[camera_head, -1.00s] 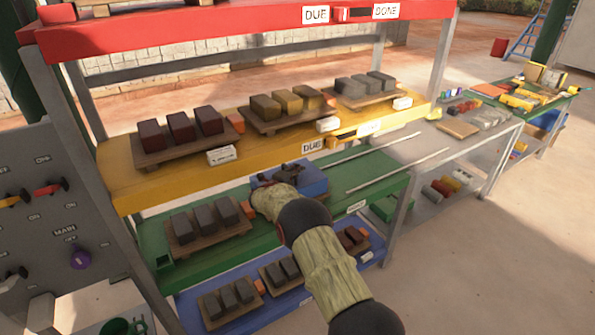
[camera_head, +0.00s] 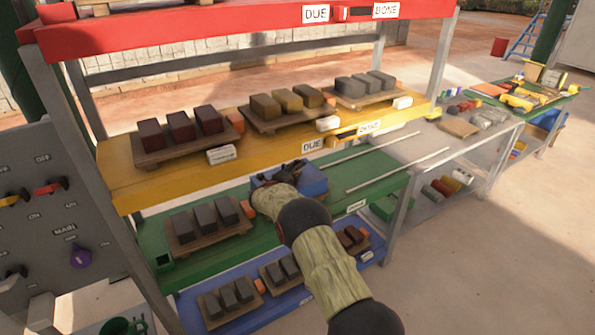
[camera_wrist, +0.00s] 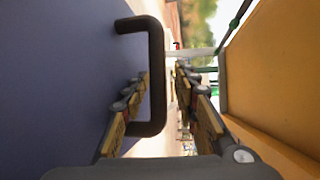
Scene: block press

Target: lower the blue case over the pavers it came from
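The blue case (camera_head: 313,182) is at the green shelf, right of middle, partly hidden by my arm. In the wrist view its blue side (camera_wrist: 60,90) fills the left, with a dark handle (camera_wrist: 156,75) standing out from it. My gripper (camera_wrist: 163,73) has one finger on each side of the handle bar, with gaps showing beside the bar; it looks open. In the head view the gripper (camera_head: 287,173) is a small dark shape at the case's top. Anything under the case is hidden. Three dark grey pavers (camera_head: 205,217) lie on a board on the green shelf, left of the case.
The yellow shelf (camera_head: 125,190) with several pavers on boards runs close above. In the wrist view an orange-yellow surface (camera_wrist: 275,75) lies close on the right. The blue shelf (camera_head: 195,315) below holds more pavers. Two pale rails (camera_head: 395,172) reach right from the green shelf.

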